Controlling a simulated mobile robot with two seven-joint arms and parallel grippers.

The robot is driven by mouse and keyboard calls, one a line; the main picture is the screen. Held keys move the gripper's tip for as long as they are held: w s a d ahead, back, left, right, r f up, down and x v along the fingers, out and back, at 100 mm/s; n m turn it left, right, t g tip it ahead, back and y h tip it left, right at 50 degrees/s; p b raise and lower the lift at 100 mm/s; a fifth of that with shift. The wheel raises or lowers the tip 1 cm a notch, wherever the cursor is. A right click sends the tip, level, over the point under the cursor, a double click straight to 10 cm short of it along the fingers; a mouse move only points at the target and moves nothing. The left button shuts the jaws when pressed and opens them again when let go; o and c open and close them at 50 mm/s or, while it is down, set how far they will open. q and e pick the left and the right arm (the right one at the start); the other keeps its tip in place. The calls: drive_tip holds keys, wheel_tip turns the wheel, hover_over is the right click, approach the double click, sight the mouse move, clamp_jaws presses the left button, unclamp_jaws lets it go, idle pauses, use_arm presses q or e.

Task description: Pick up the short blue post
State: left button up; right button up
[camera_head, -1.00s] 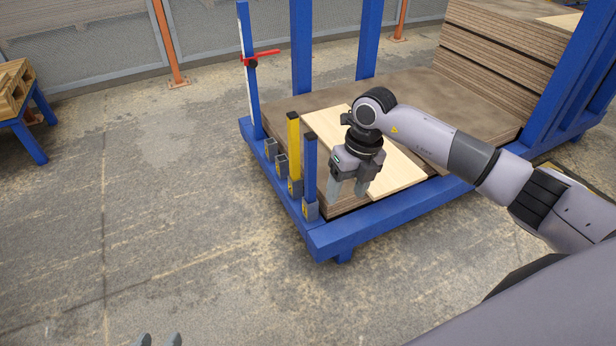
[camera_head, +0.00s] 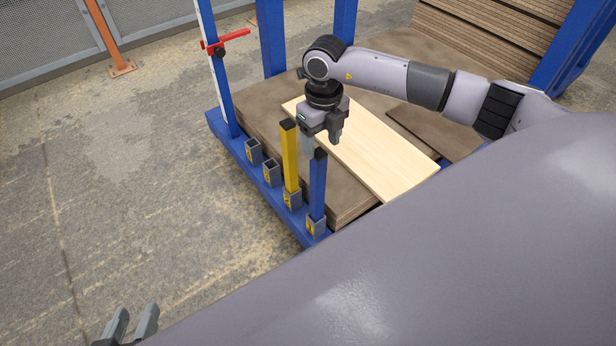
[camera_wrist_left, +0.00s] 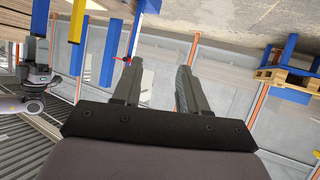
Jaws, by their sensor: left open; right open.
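The short blue post (camera_head: 317,188) stands upright in a grey socket at the near corner of the blue rack. It has a dark top. A blue post next to the yellow one at the upper left of the left wrist view (camera_wrist_left: 40,16) appears to be the same post. My left gripper (camera_head: 135,318) is open and empty at the lower left of the head view, well away from the post. Its two fingers show apart in the left wrist view (camera_wrist_left: 158,72).
A yellow post (camera_head: 290,160) stands in the socket beside it. Two empty sockets (camera_head: 270,172) follow along the rack edge. A tall blue post with a red clamp (camera_head: 225,42) stands at the far corner. A pale board (camera_head: 375,155) lies on brown boards. The floor left is clear.

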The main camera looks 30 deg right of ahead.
sight(318, 164)
drive_tip(key=shift+f+b, duration=0.3)
drive_tip(key=shift+f, duration=0.6)
drive_tip(key=f, duration=0.1)
drive_tip(key=f+b, duration=0.1)
drive_tip(key=f, duration=0.1)
drive_tip(key=f+b, duration=0.1)
drive_tip(key=f, duration=0.1)
drive_tip(key=shift+s+a+f, duration=0.2)
drive_tip(key=shift+a, duration=0.2)
use_arm(q)
drive_tip(key=shift+w+d+f+n+h, duration=0.15)
drive_tip(key=shift+w+d+h, duration=0.15)
drive_tip(key=shift+d, duration=0.2)
drive_tip(key=shift+w+d+f+n+h, duration=0.15)
drive_tip(key=shift+d+h, duration=0.15)
drive_tip(key=shift+d, duration=0.2)
use_arm(e)
drive_tip(key=shift+r, duration=0.1)
clamp_jaws()
